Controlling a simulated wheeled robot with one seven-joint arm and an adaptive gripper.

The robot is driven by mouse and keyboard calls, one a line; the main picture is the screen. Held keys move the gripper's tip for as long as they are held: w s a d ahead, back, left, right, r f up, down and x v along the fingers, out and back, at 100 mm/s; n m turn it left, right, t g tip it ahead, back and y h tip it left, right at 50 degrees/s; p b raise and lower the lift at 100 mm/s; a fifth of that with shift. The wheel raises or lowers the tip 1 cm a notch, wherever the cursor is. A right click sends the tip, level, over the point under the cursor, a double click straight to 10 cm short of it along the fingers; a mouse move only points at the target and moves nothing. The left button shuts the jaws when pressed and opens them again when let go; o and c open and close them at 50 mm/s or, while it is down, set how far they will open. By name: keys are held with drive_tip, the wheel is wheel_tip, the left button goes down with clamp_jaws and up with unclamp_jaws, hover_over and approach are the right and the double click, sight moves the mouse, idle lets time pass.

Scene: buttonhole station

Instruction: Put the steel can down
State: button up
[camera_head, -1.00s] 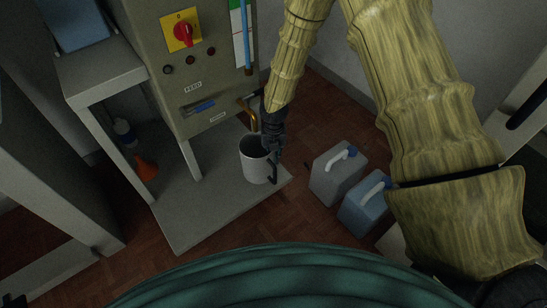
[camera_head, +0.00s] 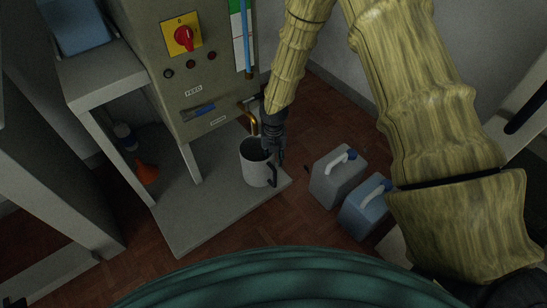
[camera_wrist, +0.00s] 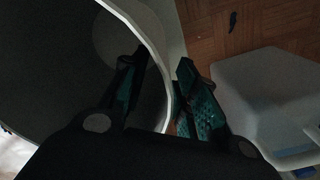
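The steel can (camera_head: 256,172) is a grey, open-topped can with a dark handle on its right side. It is upright on the grey base plate near the plate's right edge, though its bottom contact is hard to see. My gripper (camera_head: 273,146) is at the can's right rim, above the handle. In the wrist view the can (camera_wrist: 60,70) fills the left side, open mouth towards me. My gripper (camera_wrist: 163,62) has one finger inside the can and one outside, with the can's wall between. The fingertips look apart, with gaps beside the wall.
The grey dispenser cabinet (camera_head: 188,75) stands behind, with a red knob (camera_head: 184,36) and a brass spout (camera_head: 252,122) above the can. A grey jug (camera_head: 336,178) and a blue jug (camera_head: 362,208) stand on the floor to the right. The base plate (camera_head: 190,215) is clear left of the can.

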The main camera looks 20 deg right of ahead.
wheel_tip(320, 180, up, 7)
drive_tip(key=p, duration=0.3)
idle(0.8)
